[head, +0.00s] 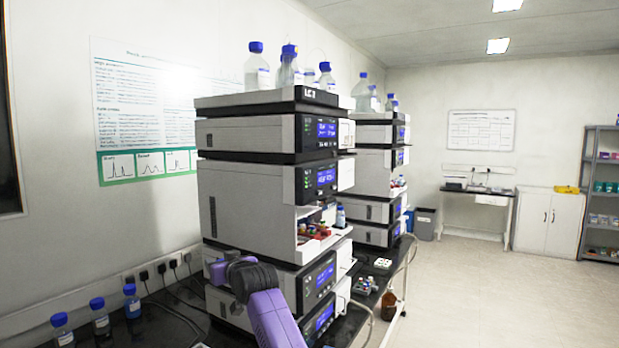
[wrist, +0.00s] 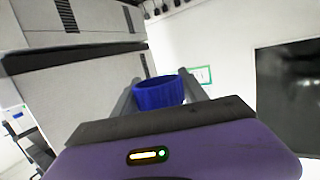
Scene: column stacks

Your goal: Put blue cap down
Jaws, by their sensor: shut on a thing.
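The blue cap (wrist: 158,95) shows in the wrist view, held between the two grey fingers of my gripper (wrist: 165,92). Its ribbed side and open-looking rim face up in that picture. My gripper is shut on it. In the head view my purple arm (head: 272,315) reaches up beside the lower units of the near stack. In the head view the gripper's end is mostly hidden behind the arm and I cannot make out the cap there.
Blue-capped bottles (head: 101,318) stand on the dark bench (head: 160,330) at lower left. The near instrument stack (head: 250,170) rises close to my arm, with bottles (head: 257,70) on its top tray. A second stack (head: 375,175) stands behind. Open floor (head: 500,290) lies at right.

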